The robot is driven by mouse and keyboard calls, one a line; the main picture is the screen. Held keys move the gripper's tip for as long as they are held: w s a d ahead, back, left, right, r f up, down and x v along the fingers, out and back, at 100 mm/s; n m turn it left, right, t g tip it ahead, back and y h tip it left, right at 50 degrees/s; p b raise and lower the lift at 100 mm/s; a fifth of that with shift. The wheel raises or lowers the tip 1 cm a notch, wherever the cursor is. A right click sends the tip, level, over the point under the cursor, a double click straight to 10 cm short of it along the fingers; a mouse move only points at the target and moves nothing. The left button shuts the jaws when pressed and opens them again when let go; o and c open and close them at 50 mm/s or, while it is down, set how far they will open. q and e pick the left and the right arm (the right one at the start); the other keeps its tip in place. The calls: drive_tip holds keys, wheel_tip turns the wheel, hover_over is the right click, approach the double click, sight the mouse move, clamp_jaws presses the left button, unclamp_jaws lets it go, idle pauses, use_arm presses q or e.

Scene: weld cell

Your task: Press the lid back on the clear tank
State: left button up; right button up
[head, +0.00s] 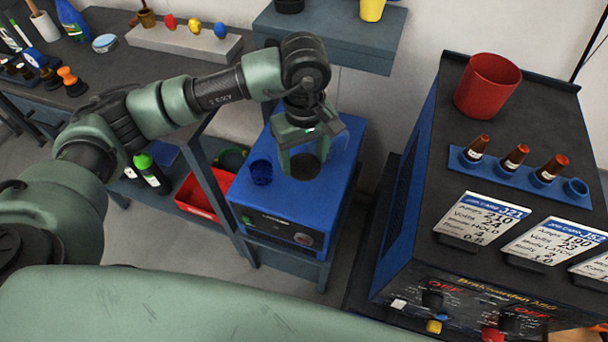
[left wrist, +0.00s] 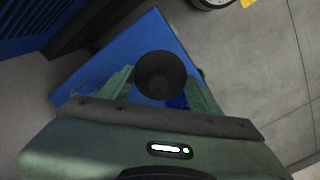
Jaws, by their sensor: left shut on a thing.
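My left gripper (head: 304,168) reaches over the blue box-shaped unit (head: 275,215), fingers pointing down. It is shut on a dark round lid (head: 306,167). In the left wrist view the lid (left wrist: 160,73) sits between the green fingers, with the blue top of the unit below. A faint see-through shape (head: 342,147) beside the gripper may be the clear tank; its outline and opening are hard to make out. I cannot tell whether the lid touches it. My right gripper is not in view.
A small dark blue cup (head: 261,173) stands on the unit, left of the gripper. A dark welder (head: 430,190) with a red cup (head: 487,86) and cards stands at the right. A grey shelf (head: 335,43) hangs behind. A red bin (head: 200,197) sits at the left.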

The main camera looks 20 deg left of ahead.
use_arm(q)
wheel_tip(320, 180, up, 2)
drive_tip(key=shift+r, duration=0.15)
drive_tip(key=shift+w+a+r, duration=0.2)
drive_tip(key=shift+r, duration=0.1)
drive_tip(key=w+a+f+p, duration=0.2)
drive_tip(key=a+p, duration=0.2)
drive_tip(key=a, duration=0.2)
drive_tip(key=w+a+f+p, duration=0.2)
drive_tip(key=a+f+p, duration=0.15)
drive_tip(key=a, duration=0.35)
wheel_tip(320, 180, down, 6)
drive_tip(key=b, duration=0.4)
drive_tip(key=shift+b, duration=0.45)
idle(0.9)
drive_tip(key=shift+f+b, duration=0.15)
drive_tip(key=shift+b, duration=0.5)
idle(0.8)
